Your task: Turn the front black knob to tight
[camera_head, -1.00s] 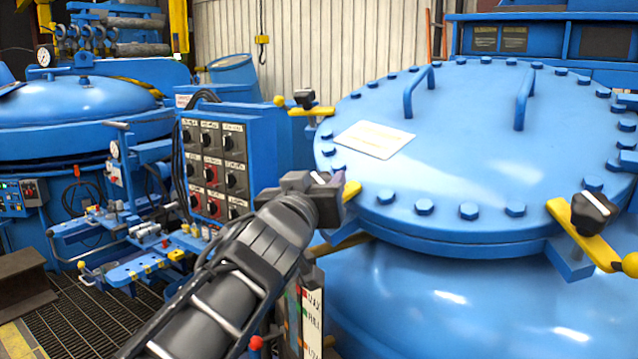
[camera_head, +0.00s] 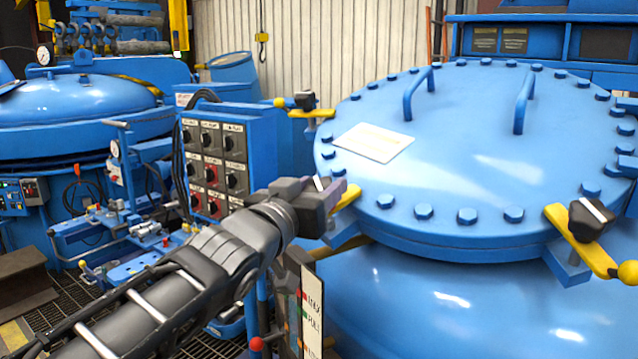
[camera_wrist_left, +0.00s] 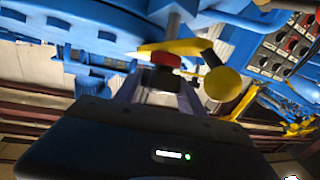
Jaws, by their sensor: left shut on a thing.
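The front black knob (camera_head: 319,184) sits on a yellow clamp (camera_head: 347,196) at the near left rim of the round blue lid (camera_head: 470,150). My left gripper (camera_head: 330,192) is shut on this knob and hides most of it; a white stripe shows between the jaws. In the left wrist view the fingers (camera_wrist_left: 152,92) stand either side of a dark and red piece (camera_wrist_left: 160,78) under the yellow clamp arm (camera_wrist_left: 180,47), which ends in a yellow ball (camera_wrist_left: 222,84). I cannot read the knob's tightness. My right gripper is not in view.
Other black knobs on yellow clamps stand at the lid's back left (camera_head: 305,100) and right (camera_head: 591,218). A blue control box (camera_head: 262,150) with several switches stands behind my left arm. A labelled sign (camera_head: 312,310) stands below the gripper.

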